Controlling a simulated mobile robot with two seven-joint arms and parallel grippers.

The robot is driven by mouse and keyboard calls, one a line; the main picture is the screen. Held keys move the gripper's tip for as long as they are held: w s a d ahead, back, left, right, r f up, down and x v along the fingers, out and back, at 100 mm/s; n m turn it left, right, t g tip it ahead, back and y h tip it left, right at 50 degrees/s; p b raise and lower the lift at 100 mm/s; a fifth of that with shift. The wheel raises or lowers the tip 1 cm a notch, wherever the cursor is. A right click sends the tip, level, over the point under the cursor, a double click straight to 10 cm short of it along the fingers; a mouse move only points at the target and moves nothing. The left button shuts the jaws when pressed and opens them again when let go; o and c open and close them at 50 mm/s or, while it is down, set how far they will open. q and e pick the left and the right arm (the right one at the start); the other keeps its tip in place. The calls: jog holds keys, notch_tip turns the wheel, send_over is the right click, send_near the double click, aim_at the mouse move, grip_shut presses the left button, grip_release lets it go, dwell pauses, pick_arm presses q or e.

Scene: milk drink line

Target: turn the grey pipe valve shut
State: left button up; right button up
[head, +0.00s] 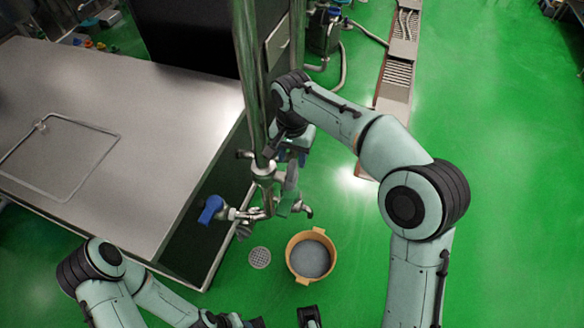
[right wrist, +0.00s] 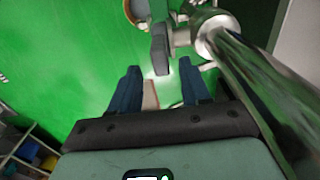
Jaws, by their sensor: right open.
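The grey pipe valve sits on the upright metal pipe (head: 248,75), its grey lever (head: 291,178) on the right side of the pipe fittings. My right gripper (head: 283,153) is at the pipe just above the lever, partly hidden by its own wrist. In the right wrist view, the right gripper (right wrist: 160,90) is open and empty with two dark blue fingers. The grey lever (right wrist: 160,48) shows beyond the fingertips, in line with the gap and apart from them. The shiny pipe (right wrist: 240,60) runs close to the right finger.
A second valve with a blue handle (head: 212,209) points left from the pipe. A yellow tub (head: 295,268) with grey contents stands on the green floor below, beside a round drain (head: 260,257). A large steel table (head: 150,110) fills the left. Green floor is open at right.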

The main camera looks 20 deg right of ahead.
aim_at(292, 164)
notch_tip(292, 164, down, 5)
jog(key=shift+f, duration=0.2)
grip_shut()
